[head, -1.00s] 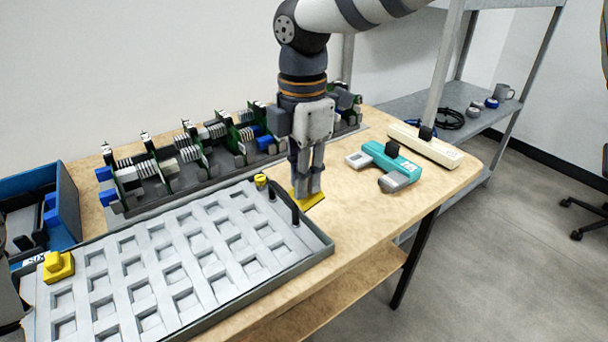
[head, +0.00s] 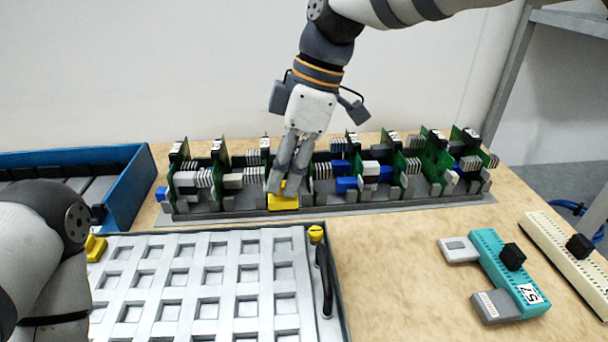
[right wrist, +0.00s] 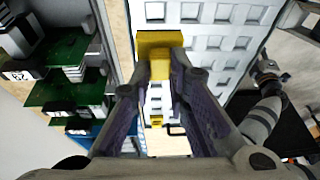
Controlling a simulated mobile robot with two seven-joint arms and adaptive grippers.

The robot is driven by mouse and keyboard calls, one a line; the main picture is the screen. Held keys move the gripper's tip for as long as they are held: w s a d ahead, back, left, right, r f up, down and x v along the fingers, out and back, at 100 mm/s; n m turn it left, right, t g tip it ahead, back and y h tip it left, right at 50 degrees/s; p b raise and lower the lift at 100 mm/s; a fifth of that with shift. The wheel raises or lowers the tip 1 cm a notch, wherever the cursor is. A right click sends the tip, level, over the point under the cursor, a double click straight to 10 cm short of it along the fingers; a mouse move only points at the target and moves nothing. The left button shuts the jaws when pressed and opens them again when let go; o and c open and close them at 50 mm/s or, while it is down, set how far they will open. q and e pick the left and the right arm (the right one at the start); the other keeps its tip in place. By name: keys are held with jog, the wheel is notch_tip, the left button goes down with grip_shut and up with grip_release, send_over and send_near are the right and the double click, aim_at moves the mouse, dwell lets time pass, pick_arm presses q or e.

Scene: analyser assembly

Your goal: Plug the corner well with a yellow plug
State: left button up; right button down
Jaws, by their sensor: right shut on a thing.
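My right gripper (head: 283,180) is shut on a yellow plug (head: 283,198), held above the table just beyond the far edge of the tray, in front of the board rack. In the right wrist view the held plug (right wrist: 160,42) shows between the fingertips. The grey-white tray (head: 135,238) has a grid of square wells. Another yellow plug (head: 96,247) sits at the tray's far left corner, partly hidden by my left arm. My left arm fills the lower left, but its gripper does not show.
A rack (head: 330,200) of green circuit boards stands behind the tray. A blue bin (head: 135,190) is at the left. A yellow-topped post (head: 316,233) and black handle (head: 324,282) rise on the tray's right side. A teal module (head: 508,272) and cream module (head: 568,250) lie right.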

jog(key=shift+w+a, duration=0.1)
jog(key=shift+a, duration=0.05)
jog(key=shift+x, duration=0.9)
jog(key=shift+d+f+b, duration=0.1)
jog(key=shift+f+b, duration=0.3)
jog(key=shift+f, duration=1.1)
jog(key=shift+d+f+b, duration=0.15)
jog(key=shift+f+b, duration=0.25)
jog(key=shift+f, duration=1.1)
pick_arm(q)
jog(key=shift+s+d+f+g, duration=0.15)
jog(key=shift+s+f+g, duration=0.35)
jog(key=shift+s+f, duration=0.7)
pick_arm(e)
jog(key=shift+f, duration=0.95)
pick_arm(q)
jog(key=shift+w+r, duration=0.15)
jog(key=shift+r, duration=0.05)
pick_arm(e)
jog(key=shift+r, duration=0.1)
pick_arm(q)
jog(key=shift+w+r, duration=0.1)
pick_arm(e)
jog(key=shift+f, duration=0.4)
